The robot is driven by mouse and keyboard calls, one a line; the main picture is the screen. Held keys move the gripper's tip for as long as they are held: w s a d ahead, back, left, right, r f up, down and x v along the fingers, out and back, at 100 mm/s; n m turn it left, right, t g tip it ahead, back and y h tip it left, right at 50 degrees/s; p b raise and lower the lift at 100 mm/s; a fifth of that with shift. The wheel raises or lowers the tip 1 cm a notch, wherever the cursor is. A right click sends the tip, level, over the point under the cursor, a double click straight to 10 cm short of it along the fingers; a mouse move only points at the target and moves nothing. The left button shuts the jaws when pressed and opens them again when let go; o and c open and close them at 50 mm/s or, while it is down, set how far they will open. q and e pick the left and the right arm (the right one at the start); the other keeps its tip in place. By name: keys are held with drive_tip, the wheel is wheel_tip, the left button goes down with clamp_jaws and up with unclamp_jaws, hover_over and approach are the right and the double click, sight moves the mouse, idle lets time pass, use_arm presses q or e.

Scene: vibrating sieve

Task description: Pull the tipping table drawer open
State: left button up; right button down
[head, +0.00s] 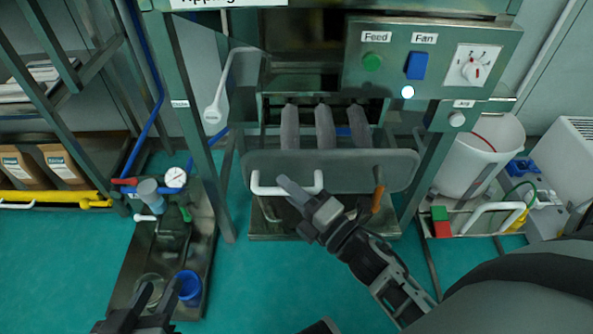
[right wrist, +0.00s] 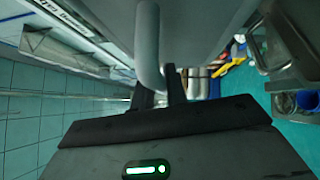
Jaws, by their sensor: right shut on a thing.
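The tipping table drawer has a wide grey front panel (head: 345,160) with rounded ends, below the machine's control panel. A white bar handle (head: 262,190) is on its left part. My right gripper (head: 291,190) is shut on the right side of this handle. In the right wrist view, the pale handle (right wrist: 148,45) runs down between my right gripper's dark fingers (right wrist: 160,88), beside the grey panel (right wrist: 205,30). My left gripper (head: 156,292) is at the bottom left, open and empty, away from the drawer.
Several grey tubes (head: 325,127) stand behind the drawer front. An orange-handled lever (head: 377,198) is right of the handle. A small bench (head: 130,270) with a gauge (head: 176,177) and blue cup (head: 189,287) stands left. A white bucket (head: 465,170) is on the right. Green floor shows between.

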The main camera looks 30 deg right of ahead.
drive_tip(key=shift+s+a, duration=0.25)
drive_tip(key=shift+s, duration=0.35)
use_arm(q)
drive_tip(key=shift+r, duration=0.1)
use_arm(e)
drive_tip(key=c, duration=1.4)
unclamp_jaws()
use_arm(q)
drive_tip(key=shift+s, duration=0.1)
